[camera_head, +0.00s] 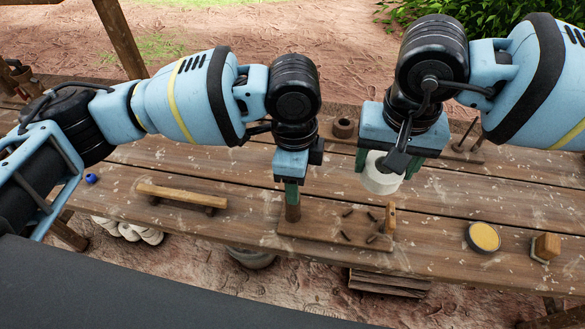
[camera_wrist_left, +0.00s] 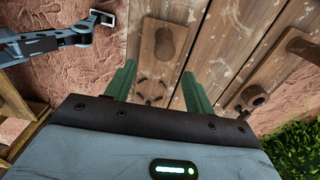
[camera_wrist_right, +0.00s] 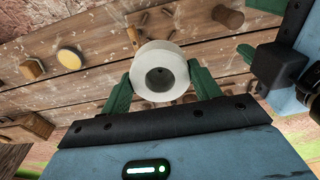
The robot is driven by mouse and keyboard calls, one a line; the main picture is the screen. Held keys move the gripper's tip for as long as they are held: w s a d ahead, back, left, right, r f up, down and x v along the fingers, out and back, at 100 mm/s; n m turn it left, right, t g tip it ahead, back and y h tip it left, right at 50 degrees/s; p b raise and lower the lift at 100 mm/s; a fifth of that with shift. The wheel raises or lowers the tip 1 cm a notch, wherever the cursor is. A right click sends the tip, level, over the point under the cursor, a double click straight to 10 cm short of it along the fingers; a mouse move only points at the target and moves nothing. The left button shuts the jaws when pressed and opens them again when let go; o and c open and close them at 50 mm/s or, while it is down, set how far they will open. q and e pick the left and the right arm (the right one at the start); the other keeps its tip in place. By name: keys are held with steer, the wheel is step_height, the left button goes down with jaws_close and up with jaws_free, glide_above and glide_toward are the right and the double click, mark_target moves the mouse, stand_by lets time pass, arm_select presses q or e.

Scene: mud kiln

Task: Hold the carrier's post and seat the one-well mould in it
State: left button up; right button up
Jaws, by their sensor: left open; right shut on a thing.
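The carrier (camera_head: 335,234) is a flat wooden board with several short dark pegs, lying on the bench. Its round brown post (camera_head: 293,212) stands at the board's left end; a lighter wooden upright (camera_head: 390,217) stands at its right end. My left gripper (camera_head: 292,200) is open just over the post; the left wrist view shows the post (camera_wrist_left: 165,42) between and beyond the fingers. My right gripper (camera_head: 388,172) is shut on the one-well mould (camera_head: 380,178), a white cylinder held above the bench behind the carrier. The mould's dark well (camera_wrist_right: 160,78) shows in the right wrist view.
A yellow-topped round tin (camera_head: 483,237) and a wooden block (camera_head: 546,246) lie to the right. A wooden bar on feet (camera_head: 182,196) and a small blue thing (camera_head: 91,178) are at left. A brown cup (camera_head: 343,128) stands behind. Bare bench lies between the carrier and the tin.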

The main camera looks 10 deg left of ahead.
mark_target(292, 206)
arm_select(q)
steer(key=shift+w+a+r, duration=0.25)
steer(key=shift+a+r, duration=0.15)
steer(key=shift+r, duration=0.1)
step_height(292, 206, down, 12)
steer(key=shift+f, duration=0.1)
stand_by(0.4)
jaws_close()
stand_by(0.3)
stand_by(0.5)
arm_select(e)
step_height(292, 206, down, 12)
steer(key=m, duration=0.6)
steer(key=shift+g, duration=0.4)
steer(key=shift+w, duration=0.1)
